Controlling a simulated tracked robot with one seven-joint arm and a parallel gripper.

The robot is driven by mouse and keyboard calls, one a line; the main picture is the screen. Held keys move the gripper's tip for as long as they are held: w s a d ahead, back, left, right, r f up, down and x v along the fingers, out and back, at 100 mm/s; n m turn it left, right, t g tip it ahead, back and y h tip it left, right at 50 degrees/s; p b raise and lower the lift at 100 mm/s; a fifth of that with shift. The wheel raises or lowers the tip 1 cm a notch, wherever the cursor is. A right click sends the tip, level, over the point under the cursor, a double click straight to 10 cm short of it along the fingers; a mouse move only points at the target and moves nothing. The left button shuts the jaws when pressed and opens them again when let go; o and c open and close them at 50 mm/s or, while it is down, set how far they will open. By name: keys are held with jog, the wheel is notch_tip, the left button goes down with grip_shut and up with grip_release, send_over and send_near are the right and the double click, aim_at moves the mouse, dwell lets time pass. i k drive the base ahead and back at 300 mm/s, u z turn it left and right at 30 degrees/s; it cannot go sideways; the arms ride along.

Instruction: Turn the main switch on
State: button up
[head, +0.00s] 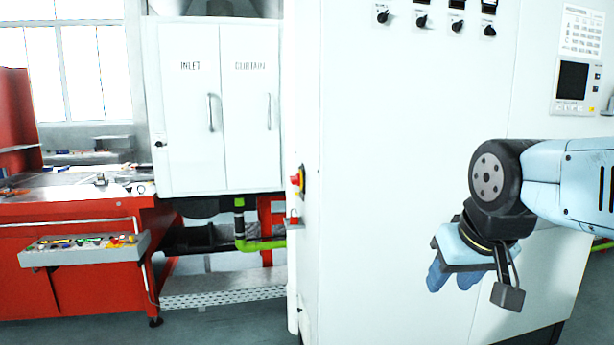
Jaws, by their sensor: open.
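A red and yellow switch (299,181) sits on the left edge face of the white cabinet (400,130). It is seen nearly edge-on, so its position cannot be read. Several black rotary knobs (421,21) are in a row near the top of the cabinet front. No label reading main switch is legible. My gripper (452,280) hangs in front of the lower right of the cabinet, pointing down, with its blue fingers apart and empty. It is well to the right of and below the red and yellow switch, touching nothing I can see.
A display panel (573,80) is on the cabinet's upper right. At the left stand a red machine (90,225) with a button box (85,250) and a white two-door cabinet marked INLET (190,120). A green pipe (262,244) runs low behind. Grey floor (225,320) is open at lower left.

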aim_at(294, 179)
jog(key=u, duration=0.05)
jog(key=i, duration=1.05)
jog(key=u, duration=0.8)
jog(key=i, duration=0.7)
jog(key=u, duration=0.45)
jog(key=k, duration=0.75)
jog(key=u, duration=0.25)
jog(key=i, duration=0.75)
jog(key=z, duration=0.15)
